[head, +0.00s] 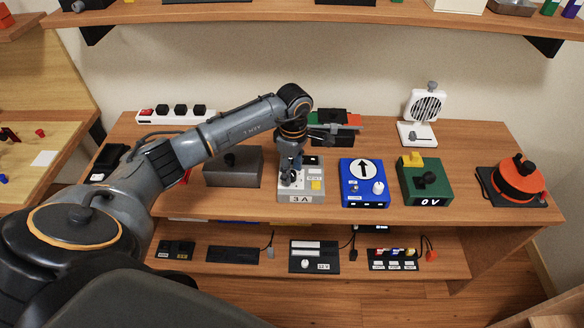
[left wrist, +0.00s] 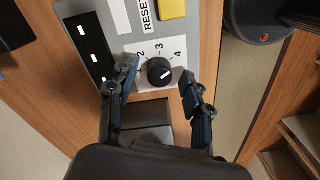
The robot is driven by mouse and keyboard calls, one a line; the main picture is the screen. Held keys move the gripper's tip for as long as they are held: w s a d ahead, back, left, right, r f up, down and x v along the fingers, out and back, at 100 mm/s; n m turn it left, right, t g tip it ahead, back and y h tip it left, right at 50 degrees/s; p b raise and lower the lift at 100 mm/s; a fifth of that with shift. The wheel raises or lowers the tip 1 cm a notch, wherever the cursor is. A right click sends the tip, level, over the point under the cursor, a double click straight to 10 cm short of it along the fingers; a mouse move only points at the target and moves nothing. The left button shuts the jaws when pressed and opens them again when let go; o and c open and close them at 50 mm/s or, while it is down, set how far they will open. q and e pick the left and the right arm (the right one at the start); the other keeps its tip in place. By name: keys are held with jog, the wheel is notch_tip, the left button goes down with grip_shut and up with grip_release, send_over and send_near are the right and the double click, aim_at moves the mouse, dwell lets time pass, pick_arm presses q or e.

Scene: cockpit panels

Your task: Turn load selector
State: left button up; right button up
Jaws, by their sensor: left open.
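The load selector is a small round black knob (left wrist: 160,71) with the numbers 2, 3 and 4 around it, on a grey panel box (head: 312,190). A white mark shows on the knob's lower right side. The box's front label reads 3 A in the head view. My left gripper (head: 291,172) is over this box. In the left wrist view its open fingers (left wrist: 159,74) stand on either side of the knob, with gaps visible. In the head view the gripper hides the knob. My right gripper is not in view.
A yellow RESET button (left wrist: 171,9) and a black slotted strip (left wrist: 89,45) share the panel. A dark grey box (head: 233,167) stands left of it, a blue dial box (head: 350,193) right, then a green box (head: 436,187) and an orange round device (head: 518,178).

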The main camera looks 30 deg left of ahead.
pick_arm(q)
grip_shut()
jog(key=shift+n, duration=0.3)
jog(key=n+b, duration=0.2)
jog(key=n, duration=0.1)
jog(key=shift+a+n, duration=0.1)
jog(key=shift+n, duration=0.2)
jog(key=n+b, duration=0.1)
jog(key=n, duration=0.4)
jog(key=shift+n, duration=0.3)
dwell(0.4)
